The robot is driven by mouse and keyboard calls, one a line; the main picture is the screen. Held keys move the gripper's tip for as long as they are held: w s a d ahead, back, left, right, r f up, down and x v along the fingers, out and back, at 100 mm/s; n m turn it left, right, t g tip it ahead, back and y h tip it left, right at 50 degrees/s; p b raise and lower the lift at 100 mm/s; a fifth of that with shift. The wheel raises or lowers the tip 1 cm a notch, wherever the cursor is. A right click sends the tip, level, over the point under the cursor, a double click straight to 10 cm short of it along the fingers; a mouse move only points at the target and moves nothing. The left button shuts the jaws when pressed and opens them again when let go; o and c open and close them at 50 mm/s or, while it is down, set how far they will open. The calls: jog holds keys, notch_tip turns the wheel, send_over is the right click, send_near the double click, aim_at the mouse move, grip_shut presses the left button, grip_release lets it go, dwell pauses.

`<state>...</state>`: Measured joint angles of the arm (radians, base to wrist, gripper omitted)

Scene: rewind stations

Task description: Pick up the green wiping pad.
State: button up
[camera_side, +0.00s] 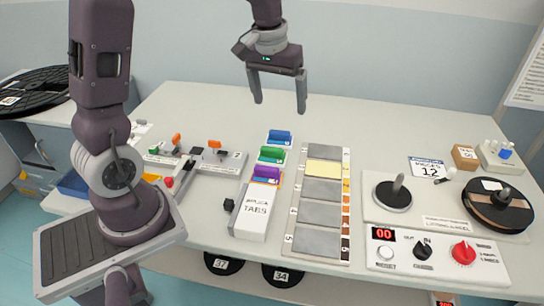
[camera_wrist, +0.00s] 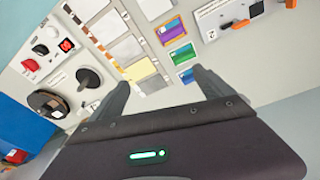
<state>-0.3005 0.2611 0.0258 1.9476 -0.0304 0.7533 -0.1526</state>
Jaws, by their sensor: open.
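The green wiping pad (camera_side: 272,154) lies in the middle of a short row, between a blue pad (camera_side: 280,136) behind it and a purple pad (camera_side: 266,173) in front. In the wrist view the green pad (camera_wrist: 182,54) shows beyond the fingertips, between the purple and blue ones. My gripper (camera_side: 280,104) is open and empty. It hangs in the air above the back part of the table, higher than the pads and apart from them. Both fingers also show in the wrist view (camera_wrist: 160,80).
A white tabs box (camera_side: 254,212) stands in front of the pads. A tray of grey plates, one yellow (camera_side: 324,168), lies to their right. Farther right are a spindle (camera_side: 393,194), a dark reel (camera_side: 497,206) and a control panel (camera_side: 436,255). The back table is clear.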

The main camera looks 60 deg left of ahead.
aim_at(272, 148)
jog(key=w+a+f+n, duration=0.1)
jog(key=a+f, duration=0.2)
jog(key=f, duration=0.2)
jog(key=w+a+f+n+g, duration=0.1)
jog(key=w+a+f, duration=0.1)
jog(key=f, duration=0.3)
jog(key=w+a+f+n+g, duration=0.1)
jog(key=a+f, duration=0.3)
jog(key=f, duration=0.2)
jog(key=shift+w+a, duration=0.25)
jog(key=shift+a, duration=0.05)
notch_tip(272, 148, down, 8)
jog(key=shift+s+d+r, duration=0.1)
jog(key=shift+r, duration=0.1)
jog(key=c, duration=1.1)
notch_tip(272, 148, up, 10)
jog(key=shift+r, duration=0.1)
